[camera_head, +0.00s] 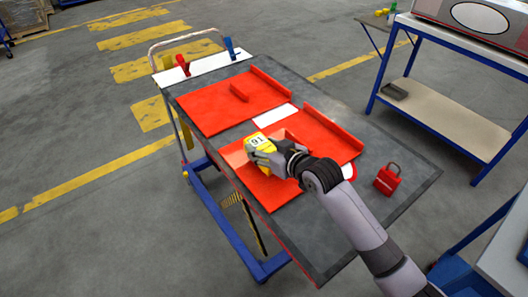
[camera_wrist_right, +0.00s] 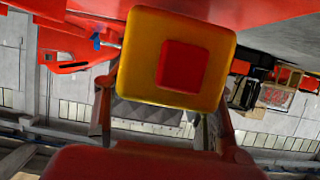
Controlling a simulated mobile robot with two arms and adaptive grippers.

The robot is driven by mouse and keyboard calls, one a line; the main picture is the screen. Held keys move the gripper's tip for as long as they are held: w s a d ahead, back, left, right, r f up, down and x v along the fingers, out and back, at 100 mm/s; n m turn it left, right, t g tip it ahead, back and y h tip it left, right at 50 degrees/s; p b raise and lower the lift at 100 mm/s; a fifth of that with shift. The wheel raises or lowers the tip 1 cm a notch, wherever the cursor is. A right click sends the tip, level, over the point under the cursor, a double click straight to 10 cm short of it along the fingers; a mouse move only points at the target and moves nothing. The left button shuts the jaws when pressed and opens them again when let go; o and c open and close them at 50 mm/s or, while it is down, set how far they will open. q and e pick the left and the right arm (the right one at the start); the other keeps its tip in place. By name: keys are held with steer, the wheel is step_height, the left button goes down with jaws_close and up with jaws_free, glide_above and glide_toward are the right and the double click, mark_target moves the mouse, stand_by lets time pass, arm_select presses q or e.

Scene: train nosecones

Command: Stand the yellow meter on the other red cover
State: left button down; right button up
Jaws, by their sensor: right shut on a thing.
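The yellow meter (camera_head: 258,141) has a white display with dark digits. My right gripper (camera_head: 266,157) is shut on it, over the left part of the near red cover (camera_head: 318,146). Whether the meter touches that cover I cannot tell. In the right wrist view the meter's yellow face (camera_wrist_right: 146,56) with a red square fills the upper middle, between the fingers. The far red cover (camera_head: 208,106) lies further back on the dark cart top. It has a raised edge and a small red bar on it. My left gripper is not in view.
A red padlock (camera_head: 388,180) stands on the cart's right part. A white sheet (camera_head: 275,115) lies between the covers. A red clamp (camera_head: 183,65) and a blue clamp (camera_head: 230,49) stand at the back edge. A blue-framed bench (camera_head: 445,115) is at the right.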

step_height(320, 180, down, 2)
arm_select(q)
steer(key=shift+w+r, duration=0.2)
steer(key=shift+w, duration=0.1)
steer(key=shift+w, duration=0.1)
arm_select(e)
steer(key=shift+f, duration=0.15)
steer(key=o, duration=1.2)
steer(key=shift+f, duration=0.2)
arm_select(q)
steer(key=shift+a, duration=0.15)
arm_select(e)
steer(key=o, duration=0.5)
steer(key=shift+c, duration=0.2)
steer(key=shift+r, duration=0.1)
